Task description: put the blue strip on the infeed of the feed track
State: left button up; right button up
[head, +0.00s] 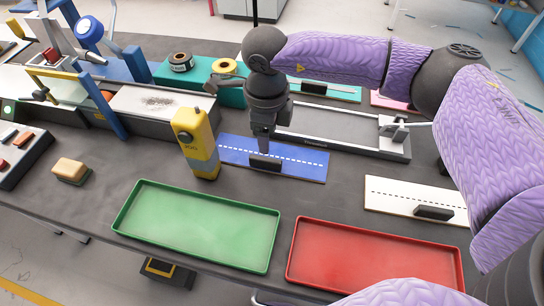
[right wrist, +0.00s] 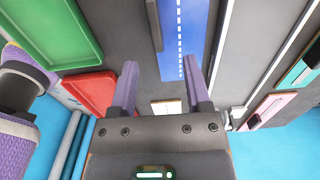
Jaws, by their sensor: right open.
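The blue strip (head: 300,160) lies flat on the dark table, with a white dashed line and a dark upright grip block (head: 265,162) near its front edge. My right gripper (head: 265,148) points down just over that block and is open. In the right wrist view the blue strip (right wrist: 184,40) shows ahead of the parted fingers (right wrist: 160,80), with nothing between them. A long track with a pale bed (head: 160,102) runs at the left; a grey framed bed (head: 345,131) lies behind the strip. I cannot tell which end is the infeed. My left gripper is not seen.
A yellow device (head: 196,145) stands close left of the strip. A green tray (head: 197,225) and a red tray (head: 372,262) lie in front. A white strip (head: 400,196) lies at right, and teal and pink strips lie behind. Bare table shows between strip and trays.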

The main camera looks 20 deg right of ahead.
aim_at(265, 159)
jog(key=f, duration=0.2)
jog(key=f+b, duration=0.1)
jog(key=f, duration=0.2)
jog(key=f+b, duration=0.1)
jog(key=f, duration=0.2)
jog(key=shift+s+a+f, duration=0.1)
jog(key=shift+a, duration=0.25)
jog(key=shift+c, duration=0.7)
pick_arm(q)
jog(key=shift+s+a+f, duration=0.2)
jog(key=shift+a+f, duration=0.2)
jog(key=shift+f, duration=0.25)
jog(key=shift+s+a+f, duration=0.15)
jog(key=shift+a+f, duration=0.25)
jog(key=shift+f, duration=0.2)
pick_arm(e)
grip_shut()
